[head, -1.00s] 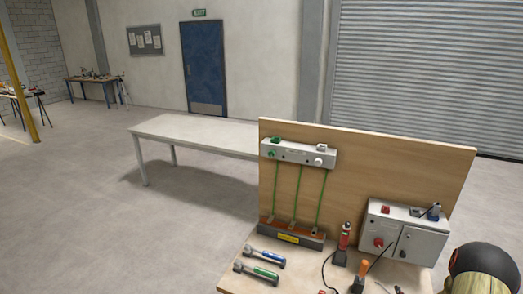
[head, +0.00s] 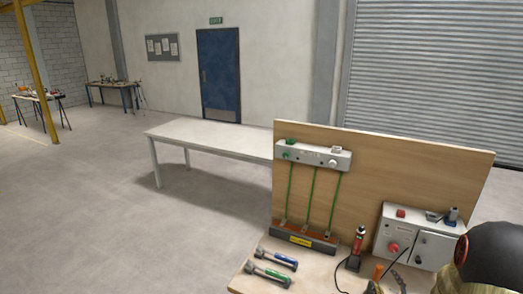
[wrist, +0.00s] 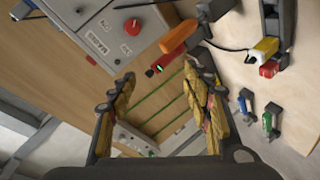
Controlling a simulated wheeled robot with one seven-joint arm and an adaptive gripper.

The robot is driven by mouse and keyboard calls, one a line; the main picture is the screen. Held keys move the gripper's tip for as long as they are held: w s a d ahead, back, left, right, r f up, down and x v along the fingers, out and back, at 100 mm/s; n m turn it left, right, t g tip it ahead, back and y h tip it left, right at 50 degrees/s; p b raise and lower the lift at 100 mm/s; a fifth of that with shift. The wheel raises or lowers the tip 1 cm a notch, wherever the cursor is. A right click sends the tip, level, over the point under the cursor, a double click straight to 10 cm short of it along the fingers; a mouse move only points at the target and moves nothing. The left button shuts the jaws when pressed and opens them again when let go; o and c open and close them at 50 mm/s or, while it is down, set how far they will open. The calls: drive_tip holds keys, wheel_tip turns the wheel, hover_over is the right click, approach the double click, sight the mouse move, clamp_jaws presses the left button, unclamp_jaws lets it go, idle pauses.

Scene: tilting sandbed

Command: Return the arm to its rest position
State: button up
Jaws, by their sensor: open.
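My gripper (wrist: 164,76) shows in the wrist view with its two yellowish, worn-looking finger pads spread apart. Nothing is between the pads. Beyond the fingers is the wooden workbench panel with green rods (wrist: 160,105), seen turned around and at a distance. In the head view my gripper is not clearly visible; a dark rounded part at the lower right edge hides the bench corner there.
The upright board (head: 400,165) carries a white strip (head: 312,155) and a grey switch box (head: 418,235). Blue and green handled tools (head: 272,265) and a red tool (head: 357,243) are on the bench. A bare white table (head: 215,136) stands behind; open floor lies left.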

drive_tip(key=s+a+r+m+g+y+b, duration=0.1)
drive_tip(key=s+a+r+m+g+b, duration=0.15)
drive_tip(key=a+r, duration=0.4)
drive_tip(key=s+a+r+m+g+y+b, duration=0.1)
drive_tip(key=s+a+r+m+g+b, duration=0.2)
drive_tip(key=a, duration=0.6)
drive_tip(key=s+a+r+m+g+y+b, duration=0.1)
drive_tip(key=s+a, duration=0.5)
drive_tip(key=s, duration=0.4)
drive_tip(key=s+a+r+m+g+y+b, duration=0.1)
drive_tip(key=s+a+r+b, duration=0.1)
drive_tip(key=s+a, duration=0.5)
drive_tip(key=s, duration=0.4)
drive_tip(key=shift+s+a+r+g+y, duration=0.15)
drive_tip(key=shift+a+r+g+y, duration=0.05)
drive_tip(key=shift+a+g+y, duration=0.15)
